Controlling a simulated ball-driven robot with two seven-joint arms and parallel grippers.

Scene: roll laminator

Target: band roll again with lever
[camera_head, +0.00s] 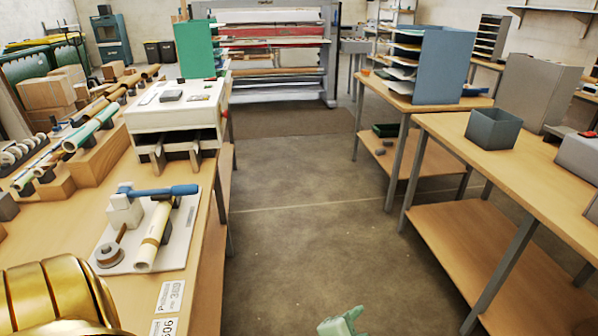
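A banding stand on a white base plate (182,252) sits near the front right edge of the left bench. Its blue lever (158,190) lies roughly level across the top of a white post (125,212). My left gripper cannot be made out. Nothing visible touches the lever or roll.
The left bench (62,222) also bears a white machine (178,108), a green panel (197,49) and several rolls on wooden blocks. The right bench (480,176) holds a grey bin (493,127). The floor (300,215) between the benches is clear.

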